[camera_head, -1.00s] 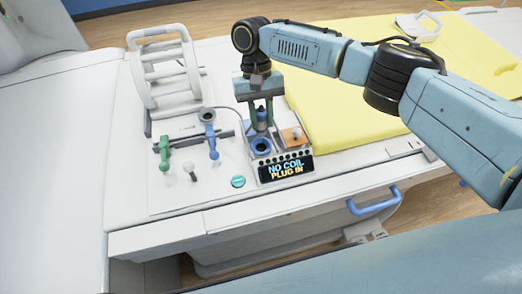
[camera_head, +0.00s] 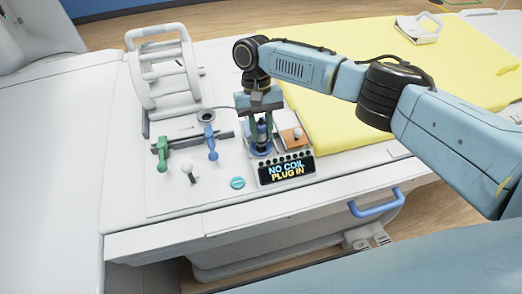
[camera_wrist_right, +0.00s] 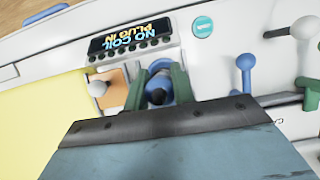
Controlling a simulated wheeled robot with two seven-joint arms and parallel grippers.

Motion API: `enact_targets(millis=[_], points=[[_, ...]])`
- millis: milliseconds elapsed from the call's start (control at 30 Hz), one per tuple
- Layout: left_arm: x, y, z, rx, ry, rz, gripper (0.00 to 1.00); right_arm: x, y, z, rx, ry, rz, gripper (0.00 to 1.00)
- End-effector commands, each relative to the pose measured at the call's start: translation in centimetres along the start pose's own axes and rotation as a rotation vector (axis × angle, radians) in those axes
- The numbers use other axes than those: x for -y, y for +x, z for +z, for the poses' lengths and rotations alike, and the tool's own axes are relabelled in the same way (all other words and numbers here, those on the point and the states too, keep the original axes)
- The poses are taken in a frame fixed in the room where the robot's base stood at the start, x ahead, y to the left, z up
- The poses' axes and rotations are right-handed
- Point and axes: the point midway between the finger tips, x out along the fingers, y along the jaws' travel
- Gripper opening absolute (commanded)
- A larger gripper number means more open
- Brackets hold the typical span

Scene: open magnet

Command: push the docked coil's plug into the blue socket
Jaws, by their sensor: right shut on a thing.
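The docked coil (camera_head: 165,72) is a white ladder-like cage standing at the back left of the panel. My right gripper (camera_head: 261,138) points down over the blue socket (camera_head: 262,152). Its green fingers are shut on the dark blue plug (camera_wrist_right: 157,92), which sits between them in the right wrist view. The plug is upright at the socket's mouth; the fingers and plug hide much of the socket, so I cannot tell how deep it sits. The display (camera_head: 286,170) reads "NO COIL PLUG IN". My left gripper is not in view.
Left of the socket are a green lever (camera_head: 162,153), a blue lever (camera_head: 210,143), a white knob (camera_head: 189,172) and a teal button (camera_head: 237,183). An orange plate with a white knob (camera_head: 297,134) is just right. A yellow mattress (camera_head: 345,110) lies beyond.

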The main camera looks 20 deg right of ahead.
Motion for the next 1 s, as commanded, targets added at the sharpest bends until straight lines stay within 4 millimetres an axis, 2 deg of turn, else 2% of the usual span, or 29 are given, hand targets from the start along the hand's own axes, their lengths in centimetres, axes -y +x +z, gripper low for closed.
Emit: enact_targets(millis=[1000], points=[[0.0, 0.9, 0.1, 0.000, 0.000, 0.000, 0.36, 0.0, 1.9, -0.8, 0.000, 0.000, -0.001, 0.00]])
